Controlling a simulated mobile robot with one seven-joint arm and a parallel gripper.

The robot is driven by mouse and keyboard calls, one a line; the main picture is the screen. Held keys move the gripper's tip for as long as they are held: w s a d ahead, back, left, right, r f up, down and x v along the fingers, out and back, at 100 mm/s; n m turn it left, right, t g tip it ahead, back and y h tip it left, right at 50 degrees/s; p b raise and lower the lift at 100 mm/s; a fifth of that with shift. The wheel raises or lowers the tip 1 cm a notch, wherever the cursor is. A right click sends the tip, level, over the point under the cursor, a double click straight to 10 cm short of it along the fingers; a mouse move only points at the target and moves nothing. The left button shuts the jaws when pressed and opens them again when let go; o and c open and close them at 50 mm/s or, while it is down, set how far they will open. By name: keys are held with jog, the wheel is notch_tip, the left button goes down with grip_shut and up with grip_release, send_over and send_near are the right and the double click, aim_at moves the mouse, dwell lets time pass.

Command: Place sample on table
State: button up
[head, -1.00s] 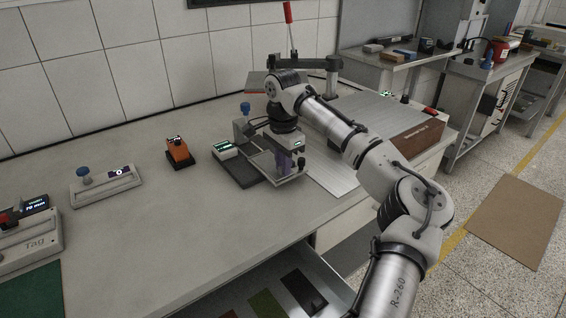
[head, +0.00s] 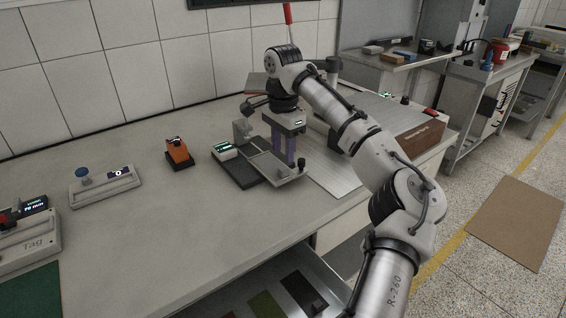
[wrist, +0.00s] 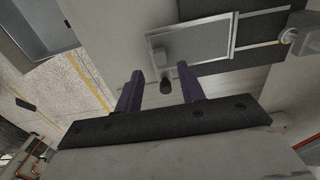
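My gripper (head: 284,160) has two purple fingers pointing down over a small bench device with a flat metal plate (head: 270,160) and a black knob. I cannot tell whether a sample sheet lies on the plate. Flat dark (head: 304,291), green (head: 266,304) and reddish pieces lie in the open drawer below the bench.
An orange device (head: 177,152), a grey device with a blue knob (head: 104,184) and a tag unit (head: 30,240) stand left on the bench (head: 150,235). A green mat (head: 30,290) lies front left. A large metal-topped apparatus (head: 385,118) is behind my arm. The bench's middle is clear.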

notch_tip(320, 180, up, 7)
dwell(0.8)
